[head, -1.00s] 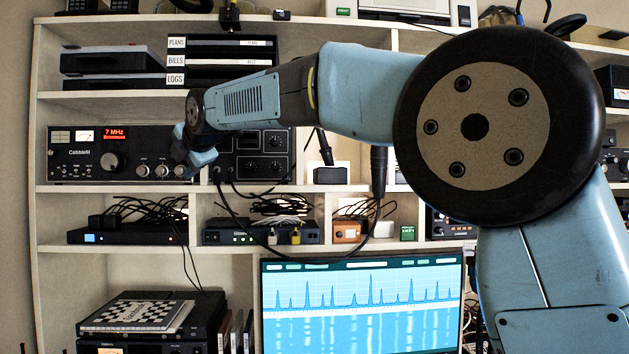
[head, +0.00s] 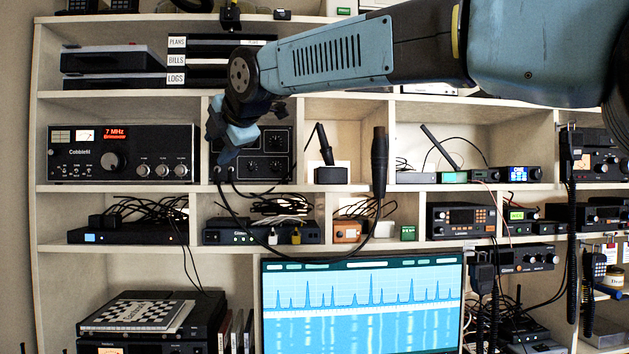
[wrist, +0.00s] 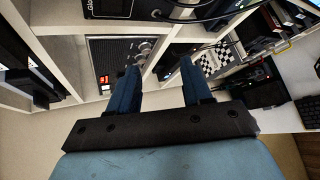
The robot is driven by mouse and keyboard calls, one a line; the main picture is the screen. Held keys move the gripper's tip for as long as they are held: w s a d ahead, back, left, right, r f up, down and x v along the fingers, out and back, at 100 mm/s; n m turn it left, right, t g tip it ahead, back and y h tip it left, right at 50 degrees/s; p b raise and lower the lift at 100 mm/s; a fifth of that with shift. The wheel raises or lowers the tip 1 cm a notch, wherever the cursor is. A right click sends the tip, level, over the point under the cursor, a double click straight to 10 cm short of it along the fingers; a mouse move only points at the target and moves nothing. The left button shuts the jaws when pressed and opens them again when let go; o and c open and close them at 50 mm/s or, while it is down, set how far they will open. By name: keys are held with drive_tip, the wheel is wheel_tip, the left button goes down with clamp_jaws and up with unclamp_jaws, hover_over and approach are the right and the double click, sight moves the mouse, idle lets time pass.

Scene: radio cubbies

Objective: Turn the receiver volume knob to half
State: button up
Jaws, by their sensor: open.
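The receiver (head: 80,150), a dark unit with a red 7 MHz display, sits in the left cubby of the middle shelf in the head view. A large dial (head: 110,161) is on its front. Three smaller silver knobs (head: 162,170) stand in a row to its right; their labels are too small to read. In the wrist view the receiver (wrist: 108,48) lies left of and beyond the fingers, with its knobs (wrist: 146,47) near the left fingertip. My gripper (head: 222,148) is open and empty, right of the receiver; its fingers also show in the wrist view (wrist: 160,66).
A dark unit with dials (head: 266,150) stands behind my gripper, with black cables hanging below. A vertical divider (head: 204,120) separates it from the receiver. Lower are a switch box (head: 235,234) and a lit monitor (head: 362,305).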

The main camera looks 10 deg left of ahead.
drive_tip(key=w+d+f+m+h, duration=0.1)
drive_tip(key=d+f+m, duration=0.2)
drive_tip(key=d, duration=0.6)
drive_tip(key=w+d+f+m+h, duration=0.1)
drive_tip(key=d+f+m, duration=0.3)
drive_tip(key=d, duration=0.6)
drive_tip(key=shift+w+m+h, duration=0.2)
drive_tip(key=shift+m+h, duration=0.4)
drive_tip(key=shift+m, duration=0.2)
drive_tip(key=shift+d+f, duration=0.1)
drive_tip(key=shift+f, duration=0.05)
